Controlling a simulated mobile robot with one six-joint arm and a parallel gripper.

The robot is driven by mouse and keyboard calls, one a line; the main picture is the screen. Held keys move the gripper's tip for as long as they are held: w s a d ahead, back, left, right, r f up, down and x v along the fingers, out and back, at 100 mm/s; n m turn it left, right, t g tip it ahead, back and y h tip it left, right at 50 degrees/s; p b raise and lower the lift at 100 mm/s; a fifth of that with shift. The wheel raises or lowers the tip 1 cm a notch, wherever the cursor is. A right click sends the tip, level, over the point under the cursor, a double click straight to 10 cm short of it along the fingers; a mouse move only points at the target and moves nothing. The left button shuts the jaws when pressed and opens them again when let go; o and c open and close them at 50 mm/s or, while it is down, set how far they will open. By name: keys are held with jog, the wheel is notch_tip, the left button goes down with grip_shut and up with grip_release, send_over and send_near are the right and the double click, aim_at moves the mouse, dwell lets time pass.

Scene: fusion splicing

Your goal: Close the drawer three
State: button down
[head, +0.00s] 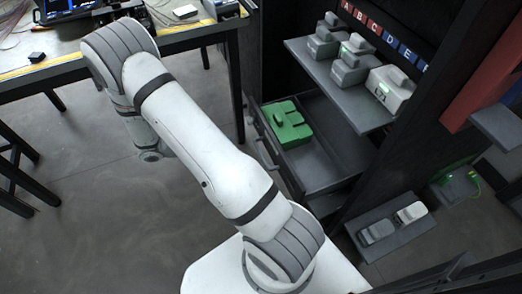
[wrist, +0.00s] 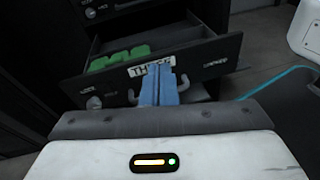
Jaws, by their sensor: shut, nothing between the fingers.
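Drawer three (head: 325,164) is pulled open below the grey shelf in the head view, with a green block-like item (head: 287,122) inside. In the wrist view, the dark drawer front (wrist: 205,66) carries a white label reading "TH…E", partly hidden by my fingers. The green item (wrist: 119,58) shows behind the front. My gripper (wrist: 159,68) has its blue fingers shut together and empty, in front of the label at the middle of the drawer front. I cannot tell whether the fingertips touch it. My gripper is not visible in the head view.
A grey shelf (head: 375,117) above the drawer holds several grey devices. A lower shelf (head: 380,255) with two devices is at the right. A workbench (head: 190,34) stands at the upper left. The floor (head: 90,210) at left is clear.

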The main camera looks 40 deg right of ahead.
notch_tip(320, 180, down, 9)
jog(key=w+n+t+h+b, duration=0.1)
jog(key=n+t+h+b, duration=0.1)
jog(key=n+h, duration=0.1)
jog(key=b, duration=0.3)
send_near(271, 138)
jog(key=x, duration=0.5)
jog(key=shift+d+f, duration=0.25)
jog(key=shift+s+d+r, duration=0.1)
jog(key=shift+s+d, duration=0.05)
jog(key=shift+d, duration=0.55)
